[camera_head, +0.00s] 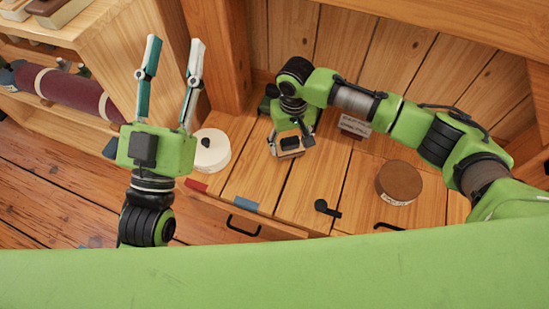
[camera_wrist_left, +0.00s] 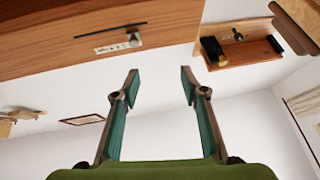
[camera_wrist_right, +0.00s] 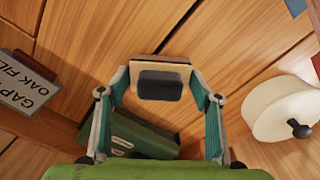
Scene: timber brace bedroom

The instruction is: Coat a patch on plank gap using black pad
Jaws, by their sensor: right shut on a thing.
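My right gripper (camera_head: 289,143) is low over the plank bench top (camera_head: 300,190), near its back. In the right wrist view its fingers are shut on a pad block (camera_wrist_right: 160,66), a tan plate with a black grip (camera_wrist_right: 160,86) and a dark edge. The pad block also shows small in the head view (camera_head: 290,153). I cannot tell whether it touches the planks. Dark seams run between the planks (camera_wrist_right: 180,30); I cannot tell which one is the task's gap. My left gripper (camera_head: 175,42) is open and empty, raised left of the bench.
A white round tub (camera_head: 211,153) with a black knob stands left of my right gripper. A brown round tub (camera_head: 399,180), a small black item (camera_head: 326,208) and a label sign (camera_head: 354,126) are on the bench. A green box (camera_wrist_right: 135,135) lies near the right gripper. Red (camera_head: 196,186) and blue (camera_head: 246,204) tabs mark the front edge.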

